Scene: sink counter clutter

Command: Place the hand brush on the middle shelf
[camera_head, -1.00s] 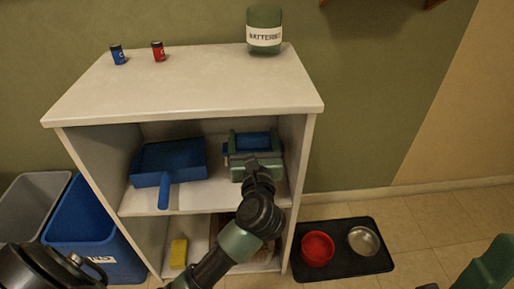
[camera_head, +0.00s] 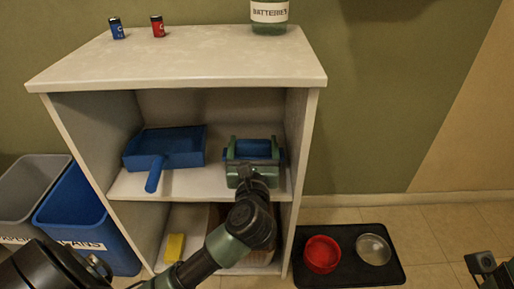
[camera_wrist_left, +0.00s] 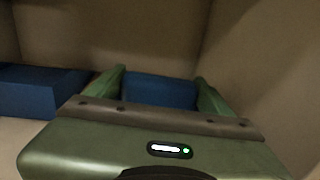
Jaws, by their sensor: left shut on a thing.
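The hand brush (camera_head: 252,148) is blue and sits between the fingers of my left gripper (camera_head: 252,146), over the right part of the middle shelf (camera_head: 203,186). In the left wrist view the blue brush (camera_wrist_left: 160,91) shows between the two green fingers (camera_wrist_left: 160,85). My left gripper is shut on it. Most of the brush is hidden by the gripper, and I cannot tell whether it touches the shelf. In the head view a dark part of my right arm (camera_head: 490,270) shows at the lower right edge; its fingers cannot be made out clearly.
A blue dustpan (camera_head: 166,148) lies on the shelf's left side. Below are a yellow sponge (camera_head: 175,247) and a partly hidden brown item. The unit's side walls are close. Batteries (camera_head: 158,26) and a jar (camera_head: 269,14) stand on top. Bins (camera_head: 85,225) stand left; bowls (camera_head: 322,254) right.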

